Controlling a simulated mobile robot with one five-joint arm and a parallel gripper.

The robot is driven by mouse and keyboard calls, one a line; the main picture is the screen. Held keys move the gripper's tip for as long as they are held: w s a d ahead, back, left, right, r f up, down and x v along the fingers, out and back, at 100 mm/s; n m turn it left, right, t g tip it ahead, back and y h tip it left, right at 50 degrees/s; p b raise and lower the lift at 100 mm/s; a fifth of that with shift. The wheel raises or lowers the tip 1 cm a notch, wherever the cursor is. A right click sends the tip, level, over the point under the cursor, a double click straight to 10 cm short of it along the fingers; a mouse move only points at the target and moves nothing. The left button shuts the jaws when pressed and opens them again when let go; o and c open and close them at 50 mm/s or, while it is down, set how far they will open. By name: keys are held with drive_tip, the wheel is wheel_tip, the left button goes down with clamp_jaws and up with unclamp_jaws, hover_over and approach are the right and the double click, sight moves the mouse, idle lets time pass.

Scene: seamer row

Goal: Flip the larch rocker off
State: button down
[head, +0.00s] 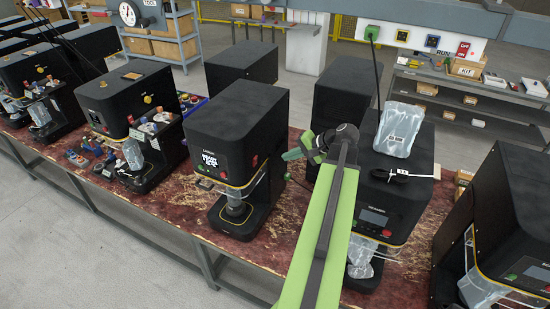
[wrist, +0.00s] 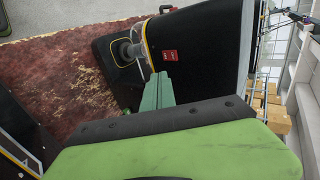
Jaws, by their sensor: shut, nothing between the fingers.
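A black seamer (head: 235,130) with small white lettering, perhaps "LARCH", stands left of my arm in the head view. A red rocker (head: 255,162) sits on its right side wall. In the wrist view the red rocker (wrist: 169,56) shows on the black side of the seamer (wrist: 200,50). I cannot tell which way it is tipped. My gripper (head: 287,156) has green fingers, shut and empty, to the right of that side wall. In the wrist view the gripper (wrist: 158,78) points at the wall, its tips just below the rocker in the picture. Contact cannot be told.
More black seamers stand along the worn red bench (head: 277,239). The one to the right (head: 385,195) carries a clear bag (head: 399,130) and a black cable (head: 401,175) on top. Bare bench lies between the two seamers.

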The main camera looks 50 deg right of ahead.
sight(256, 158)
drive_tip(key=b+x, duration=0.1)
drive_tip(key=x, duration=0.2)
drive_tip(key=w+r+b+x, duration=0.1)
drive_tip(key=b+x, duration=0.1)
drive_tip(key=x, duration=0.2)
drive_tip(key=b+x, duration=0.1)
drive_tip(key=x, duration=0.2)
drive_tip(key=shift+w+a+r, duration=0.1)
drive_tip(key=shift+w+a, duration=0.15)
drive_tip(key=shift+w, duration=0.25)
drive_tip(key=shift+w+a, duration=0.15)
drive_tip(key=shift+w, duration=0.35)
drive_tip(key=shift+w+a+r, duration=0.1)
drive_tip(key=shift+w+r, duration=0.05)
drive_tip(key=shift+w, duration=0.35)
drive_tip(key=shift+r, duration=0.1)
drive_tip(key=shift+r+p, duration=0.8)
drive_tip(key=shift+p, duration=0.05)
